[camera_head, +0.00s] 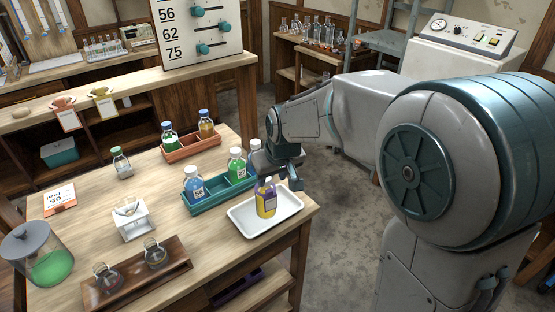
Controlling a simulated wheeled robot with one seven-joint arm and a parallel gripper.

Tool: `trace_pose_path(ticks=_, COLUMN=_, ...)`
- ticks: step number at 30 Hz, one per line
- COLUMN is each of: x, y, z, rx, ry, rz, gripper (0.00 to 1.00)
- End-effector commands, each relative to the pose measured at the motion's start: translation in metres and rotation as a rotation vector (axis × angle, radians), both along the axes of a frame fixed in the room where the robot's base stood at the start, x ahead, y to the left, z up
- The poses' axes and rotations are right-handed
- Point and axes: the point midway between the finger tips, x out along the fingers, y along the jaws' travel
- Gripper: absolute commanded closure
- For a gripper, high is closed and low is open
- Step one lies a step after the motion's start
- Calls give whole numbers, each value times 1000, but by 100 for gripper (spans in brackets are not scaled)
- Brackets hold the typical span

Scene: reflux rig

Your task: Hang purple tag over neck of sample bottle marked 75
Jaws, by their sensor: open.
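A bottle with yellow contents (262,208) stands upright in the white tray (238,225) near the table's right corner. The purple tag (268,190) shows at its neck and upper front, and appears to hang there. A pale label sits on the bottle's front, too small to read. My gripper (291,182) is open, just behind and to the right of the bottle's top. Its fingers are partly hidden by its own body, and I cannot tell whether they touch the tag.
A teal rack (213,202) with blue and green bottles stands left of the tray. An orange rack (190,150) holds more bottles behind. A board (197,30) shows 56, 62 and 75. A white stand (130,222) and wooden flask rack (135,285) are at front left.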

Motion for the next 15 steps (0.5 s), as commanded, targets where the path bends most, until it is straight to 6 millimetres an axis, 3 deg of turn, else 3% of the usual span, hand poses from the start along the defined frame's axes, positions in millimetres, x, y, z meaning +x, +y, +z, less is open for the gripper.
trace_pose_path(ticks=9, x=-25, y=-10, z=68, rx=1, ry=-5, rz=0, gripper=57)
trace_pose_path(ticks=15, x=-37, y=-14, z=96, rx=1, ry=-3, rz=0, gripper=57)
